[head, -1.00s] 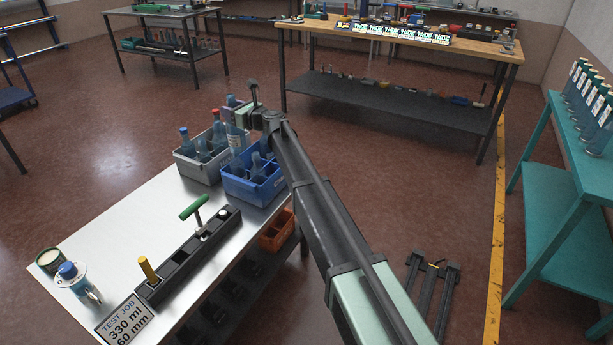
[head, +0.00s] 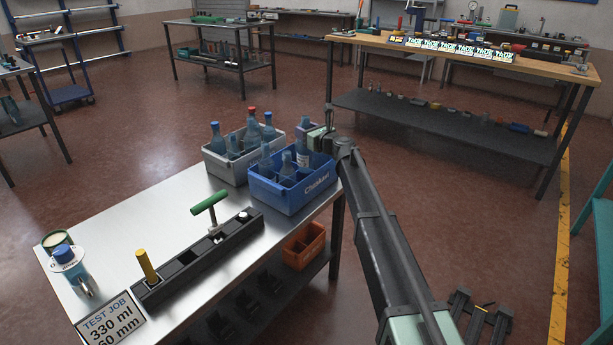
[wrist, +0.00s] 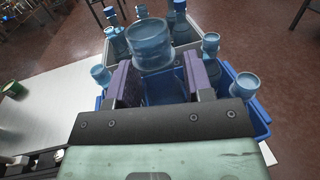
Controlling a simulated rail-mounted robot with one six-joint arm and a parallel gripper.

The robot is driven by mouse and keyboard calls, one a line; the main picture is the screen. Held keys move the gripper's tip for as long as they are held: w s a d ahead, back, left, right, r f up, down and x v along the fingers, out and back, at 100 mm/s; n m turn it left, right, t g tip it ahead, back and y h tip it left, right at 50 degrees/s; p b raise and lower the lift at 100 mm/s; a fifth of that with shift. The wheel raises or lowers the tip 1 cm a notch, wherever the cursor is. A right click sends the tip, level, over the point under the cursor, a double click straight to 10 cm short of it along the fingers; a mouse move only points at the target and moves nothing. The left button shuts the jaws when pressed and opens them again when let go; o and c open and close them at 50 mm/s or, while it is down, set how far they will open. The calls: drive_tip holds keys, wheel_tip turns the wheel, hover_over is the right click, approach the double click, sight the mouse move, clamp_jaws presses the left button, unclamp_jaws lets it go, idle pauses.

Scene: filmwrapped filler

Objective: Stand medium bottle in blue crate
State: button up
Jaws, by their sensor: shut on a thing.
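The blue crate (head: 292,200) stands on the steel table's far right end, with compartments inside. My gripper (head: 311,136) is over its back right part, shut on a blue clear bottle (head: 302,158) that looks upright. In the wrist view the bottle (wrist: 151,48) sits between my two purple finger pads, over the blue crate (wrist: 258,116). Its lower part is hidden, so I cannot tell whether it touches the crate floor. Other bottles (head: 287,166) stand in the crate; smaller ones show at its left (wrist: 101,75) and right (wrist: 244,86) in the wrist view.
A grey crate (head: 222,170) with several bottles stands close behind and left of the blue crate. A black gauge block (head: 190,262) with a green T-handle (head: 209,202) lies nearer.

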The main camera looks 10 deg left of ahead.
sight(311, 157)
wheel_tip(311, 157, down, 9)
drive_tip(key=b, duration=0.6)
drive_tip(key=shift+f+b, duration=0.2)
drive_tip(key=shift+b, duration=0.2)
drive_tip(key=shift+r+p, duration=0.3)
drive_tip(key=o, duration=0.7)
drive_tip(key=shift+f, duration=0.2)
drive_tip(key=o, duration=0.5)
drive_tip(key=shift+r, duration=0.1)
drive_tip(key=shift+c, duration=0.2)
